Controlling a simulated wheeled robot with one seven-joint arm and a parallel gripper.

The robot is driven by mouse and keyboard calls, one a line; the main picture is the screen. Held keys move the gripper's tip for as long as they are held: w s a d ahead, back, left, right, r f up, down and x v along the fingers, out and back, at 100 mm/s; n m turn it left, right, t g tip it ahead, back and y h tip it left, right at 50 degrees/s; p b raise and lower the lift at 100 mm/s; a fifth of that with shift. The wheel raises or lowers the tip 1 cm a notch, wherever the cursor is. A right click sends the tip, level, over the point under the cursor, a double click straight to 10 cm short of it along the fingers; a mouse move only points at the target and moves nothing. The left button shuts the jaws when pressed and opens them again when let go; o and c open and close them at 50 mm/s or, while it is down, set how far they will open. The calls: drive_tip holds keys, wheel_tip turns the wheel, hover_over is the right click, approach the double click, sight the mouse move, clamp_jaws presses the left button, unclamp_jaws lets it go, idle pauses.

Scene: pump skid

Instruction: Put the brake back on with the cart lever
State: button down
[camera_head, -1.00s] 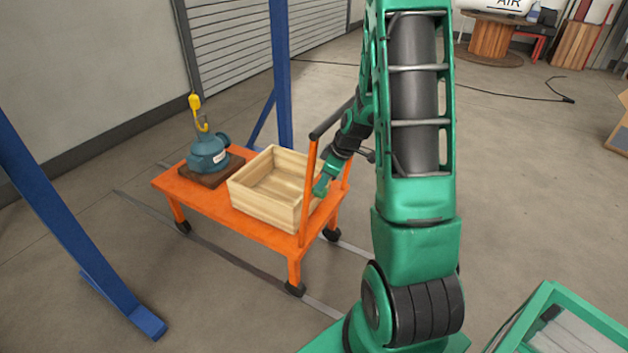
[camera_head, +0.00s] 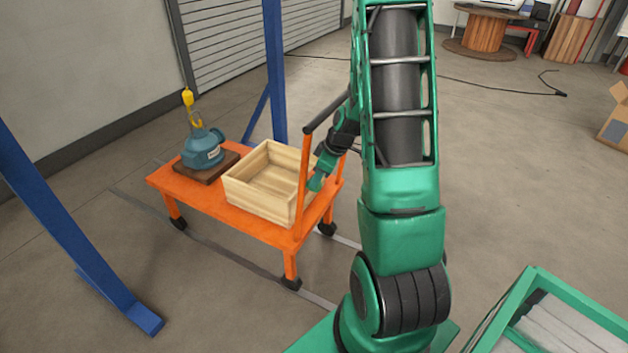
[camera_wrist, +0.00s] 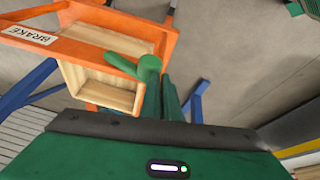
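The orange cart (camera_head: 268,232) stands left of my arm with its upright handle frame (camera_head: 303,190) at the near right end. My gripper (camera_head: 317,183) is low beside that frame, close to the wooden box. In the wrist view, a white BRAKE label (camera_wrist: 28,35) is on an orange bar. Green parts stand in front of my gripper housing, including a rounded upright piece (camera_wrist: 149,70) with an arm reaching left. I cannot tell which of these are my fingers and which is the lever. Contact between them is unclear, and so is the finger gap.
An open wooden box (camera_head: 262,200) and a teal pump (camera_head: 203,150) under a yellow hook (camera_head: 188,98) are on the cart. Blue posts (camera_head: 75,230) stand at the left and behind. A green-framed bin (camera_head: 490,320) is near right. The floor behind my arm is mostly clear.

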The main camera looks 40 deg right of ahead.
drive_tip(key=s+a+r, duration=0.3)
drive_tip(key=s+r, duration=0.2)
drive_tip(key=r, duration=0.5)
drive_tip(key=shift+s+a+r, duration=0.2)
drive_tip(key=shift+s+a, duration=0.1)
drive_tip(key=shift+a, duration=0.05)
idle(0.3)
drive_tip(key=s+a+r+m+g, duration=0.1)
drive_tip(key=s+a+r+m, duration=0.1)
drive_tip(key=s, duration=0.5)
drive_tip(key=s+a+r+m+g, duration=0.1)
drive_tip(key=s+a+r+m, duration=0.1)
drive_tip(key=s+r+m, duration=0.2)
drive_tip(key=s+a+r+m+g+h, duration=0.1)
drive_tip(key=s+a+r+m+g, duration=0.1)
drive_tip(key=s+m, duration=0.4)
drive_tip(key=s, duration=0.4)
drive_tip(key=shift+s+r, duration=0.4)
